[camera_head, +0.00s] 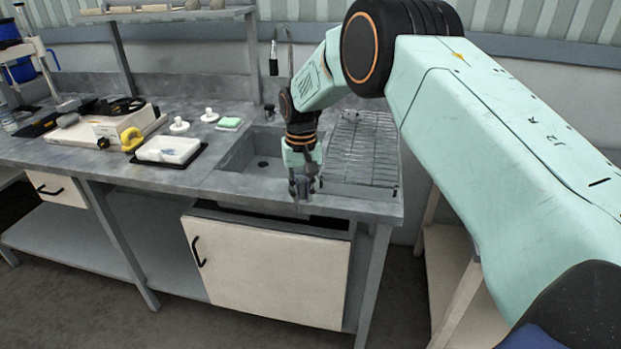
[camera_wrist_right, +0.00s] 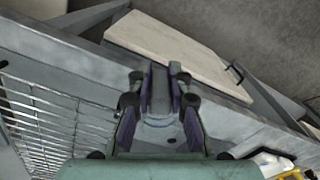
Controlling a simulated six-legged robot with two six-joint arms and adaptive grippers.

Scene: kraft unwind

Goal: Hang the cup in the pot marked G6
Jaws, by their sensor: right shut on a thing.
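My right gripper (camera_head: 303,186) points down over the front rim of the sink, beside the drying rack. In the right wrist view my right gripper (camera_wrist_right: 158,92) has its dark fingers close around a small grey thing (camera_wrist_right: 157,112). The fingers hide much of it, and I cannot tell whether it is the cup. I see no pot and no G6 mark in either view. My left gripper is not in view.
The sink basin (camera_head: 248,158) is empty, with a wire rack (camera_head: 362,150) to its right. Left of it are a green-topped sponge (camera_head: 229,123), two white knobbed pieces (camera_head: 179,125), a white block (camera_head: 170,150) on a black tray and a yellow item (camera_head: 131,140). A cabinet door (camera_head: 265,270) is below.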

